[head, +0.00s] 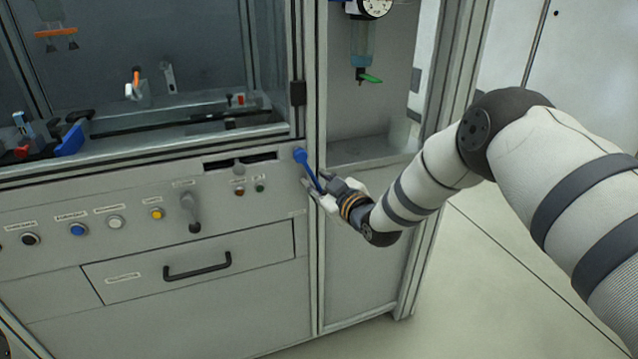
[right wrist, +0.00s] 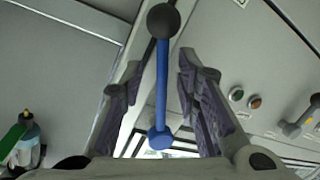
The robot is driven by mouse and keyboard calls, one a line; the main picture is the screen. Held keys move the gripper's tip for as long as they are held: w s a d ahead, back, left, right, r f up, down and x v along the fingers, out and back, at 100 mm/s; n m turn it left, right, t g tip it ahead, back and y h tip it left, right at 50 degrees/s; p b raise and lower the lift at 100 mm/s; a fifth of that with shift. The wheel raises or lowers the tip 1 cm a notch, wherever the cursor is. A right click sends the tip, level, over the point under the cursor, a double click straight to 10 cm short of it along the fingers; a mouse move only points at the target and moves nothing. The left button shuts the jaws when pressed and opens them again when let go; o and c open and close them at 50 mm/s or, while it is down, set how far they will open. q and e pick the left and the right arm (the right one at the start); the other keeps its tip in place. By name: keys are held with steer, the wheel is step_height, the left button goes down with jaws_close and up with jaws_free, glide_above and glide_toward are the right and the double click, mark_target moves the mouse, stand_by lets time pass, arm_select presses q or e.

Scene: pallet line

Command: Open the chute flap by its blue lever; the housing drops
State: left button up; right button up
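The blue lever (head: 309,170) is on the front of the cabinet beside the right post, slanting down and right from its blue hub. My right gripper (head: 318,191) is at its lower end. In the right wrist view the lever (right wrist: 162,90) runs between the two fingers, with a black ball knob at one end and the blue hub at the other. The fingers (right wrist: 160,76) are open, with gaps visible on both sides of the lever. I cannot make out the chute flap or a housing for certain. My left gripper is not in view.
Left of the lever are small red and green buttons (head: 249,190), a grey handle (head: 190,208) and a drawer (head: 195,272). A gauge (head: 374,7) and a bottle with a green tap (head: 365,62) hang at upper right. The floor at right is clear.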

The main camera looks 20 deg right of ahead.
steer(key=v, duration=1.2)
steer(key=s+a+f+m+g+h+p, duration=0.15)
steer(key=s+f+g, duration=0.35)
steer(key=s+f, duration=0.6)
steer(key=s+a+f+m+g+p, duration=0.1)
steer(key=s+f+m+g, duration=0.2)
steer(key=s+f+g, duration=0.7)
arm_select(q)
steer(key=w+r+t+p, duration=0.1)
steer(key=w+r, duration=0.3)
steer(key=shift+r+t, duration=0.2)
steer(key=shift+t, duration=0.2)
arm_select(e)
steer(key=s+d+m+g+h, duration=0.1)
steer(key=s+m+g, duration=0.2)
steer(key=s, duration=2.6)
steer(key=shift+s+d+r, duration=0.15)
steer(key=shift+s+r, duration=0.1)
steer(key=shift+s, duration=0.1)
